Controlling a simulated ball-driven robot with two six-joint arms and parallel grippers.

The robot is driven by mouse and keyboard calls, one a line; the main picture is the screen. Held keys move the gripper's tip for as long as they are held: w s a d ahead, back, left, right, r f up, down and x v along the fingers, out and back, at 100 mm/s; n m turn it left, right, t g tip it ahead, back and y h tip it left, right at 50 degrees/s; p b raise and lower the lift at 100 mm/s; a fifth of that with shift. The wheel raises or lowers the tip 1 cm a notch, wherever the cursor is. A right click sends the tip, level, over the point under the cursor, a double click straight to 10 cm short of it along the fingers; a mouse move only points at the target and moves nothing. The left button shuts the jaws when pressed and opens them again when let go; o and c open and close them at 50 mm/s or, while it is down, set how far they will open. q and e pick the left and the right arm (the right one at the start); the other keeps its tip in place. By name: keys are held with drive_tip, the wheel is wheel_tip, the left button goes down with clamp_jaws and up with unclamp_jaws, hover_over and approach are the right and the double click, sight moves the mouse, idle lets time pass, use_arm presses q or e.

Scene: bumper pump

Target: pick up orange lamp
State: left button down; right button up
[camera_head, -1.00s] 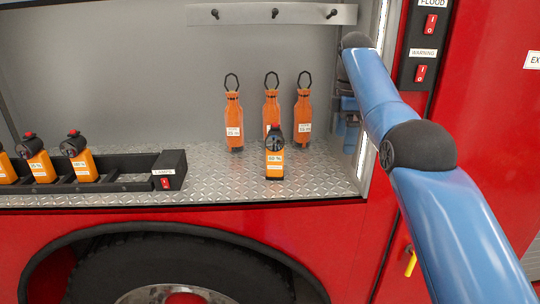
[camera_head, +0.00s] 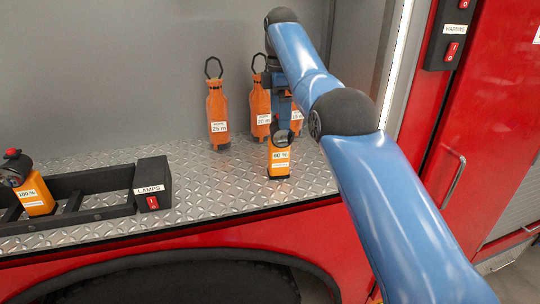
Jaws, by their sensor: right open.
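An orange lamp (camera_head: 279,163) with a black head and a "60 %" label stands upright on the diamond-plate shelf near its front edge. My right gripper (camera_head: 284,112) is just above and behind the lamp's head, pointing down, open with nothing visibly held. My arm partly hides it, and I cannot tell whether it touches the lamp. Another orange lamp (camera_head: 36,194), labelled "100 %", sits in the black lamp rack (camera_head: 94,184) at the left. My left gripper is not in view.
Orange bottle-shaped bags with black loops stand behind the lamp: one labelled "25 m" (camera_head: 217,112), one labelled "20 m" (camera_head: 260,108), and another (camera_head: 297,120) partly hidden by my arm. The shelf (camera_head: 215,185) is clear between rack and lamp.

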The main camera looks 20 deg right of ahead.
sight(280, 142)
drive_tip(key=shift+s+d+f+b, duration=0.3)
drive_tip(key=shift+s+d+f, duration=0.1)
drive_tip(key=shift+s+d, duration=0.35)
drive_tip(key=shift+d+f, duration=0.1)
drive_tip(key=shift+f, duration=0.05)
drive_tip(key=f+b, duration=0.1)
drive_tip(key=w+a+f+b, duration=0.1)
drive_tip(key=a+f+b, duration=0.1)
drive_tip(key=f, duration=0.1)
drive_tip(key=shift+w+a, duration=0.1)
drive_tip(key=shift+w, duration=0.25)
drive_tip(key=shift+f+b, duration=0.3)
drive_tip(key=shift+f, duration=0.05)
drive_tip(key=shift+s+d+f, duration=0.15)
drive_tip(key=shift+s+d, duration=0.05)
drive_tip(key=shift+d, duration=0.05)
drive_tip(key=shift+s+d, duration=0.1)
drive_tip(key=shift+d, duration=0.1)
drive_tip(key=shift+s, duration=0.1)
drive_tip(key=shift+w+a, duration=0.25)
drive_tip(key=c, duration=0.6)
drive_tip(key=shift+s+d, duration=0.1)
drive_tip(key=shift+d, duration=0.05)
drive_tip(key=c, duration=1)
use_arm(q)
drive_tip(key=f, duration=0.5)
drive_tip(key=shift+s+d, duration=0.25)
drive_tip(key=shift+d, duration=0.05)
use_arm(e)
clamp_jaws()
